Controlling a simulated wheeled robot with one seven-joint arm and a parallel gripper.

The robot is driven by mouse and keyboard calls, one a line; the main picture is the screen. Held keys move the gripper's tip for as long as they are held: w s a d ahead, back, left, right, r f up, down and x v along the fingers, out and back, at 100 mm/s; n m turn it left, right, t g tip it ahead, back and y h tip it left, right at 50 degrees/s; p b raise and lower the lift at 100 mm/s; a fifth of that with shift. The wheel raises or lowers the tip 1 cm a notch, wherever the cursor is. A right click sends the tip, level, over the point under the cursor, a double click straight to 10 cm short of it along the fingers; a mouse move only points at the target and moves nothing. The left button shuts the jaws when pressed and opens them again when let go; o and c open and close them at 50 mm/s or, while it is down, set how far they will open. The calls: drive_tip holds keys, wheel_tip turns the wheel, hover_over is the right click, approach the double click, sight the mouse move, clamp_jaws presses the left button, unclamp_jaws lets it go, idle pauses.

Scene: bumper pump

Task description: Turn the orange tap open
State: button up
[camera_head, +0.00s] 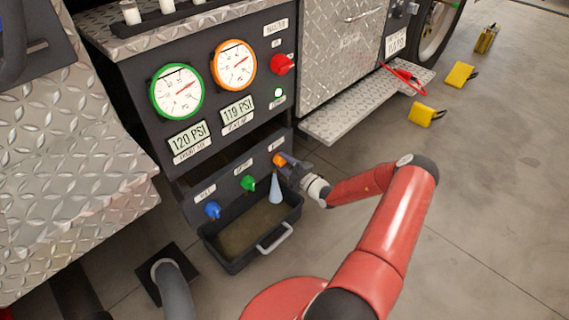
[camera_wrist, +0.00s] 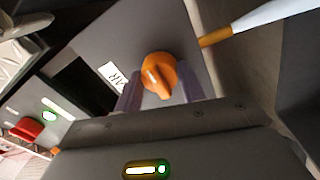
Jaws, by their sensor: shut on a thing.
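The orange tap (camera_head: 278,159) is the rightmost of three taps on the lower black panel. My gripper (camera_head: 287,166) reaches it from the right and is shut on it. In the wrist view the orange tap's knob (camera_wrist: 158,74) sits between the two fingers of my gripper (camera_wrist: 158,92), its ridge pointing toward the gripper. A pale blue stream (camera_head: 275,190) runs down below the orange tap into the black tray (camera_head: 235,264). In the wrist view this stream (camera_wrist: 275,17) leaves an orange spout (camera_wrist: 215,37).
A green tap (camera_head: 248,183) and a blue tap (camera_head: 212,210) are to the left. Two gauges (camera_head: 177,91) and a red knob (camera_head: 282,65) are above. A metal step (camera_head: 345,118) juts out at right. Yellow blocks (camera_head: 460,75) lie on the open floor.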

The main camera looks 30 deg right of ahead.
idle(0.3)
drive_tip(key=o, duration=1)
drive_tip(key=shift+c, duration=0.2)
drive_tip(key=v, duration=0.7)
drive_tip(key=shift+s+d, duration=0.15)
drive_tip(key=shift+s, duration=0.2)
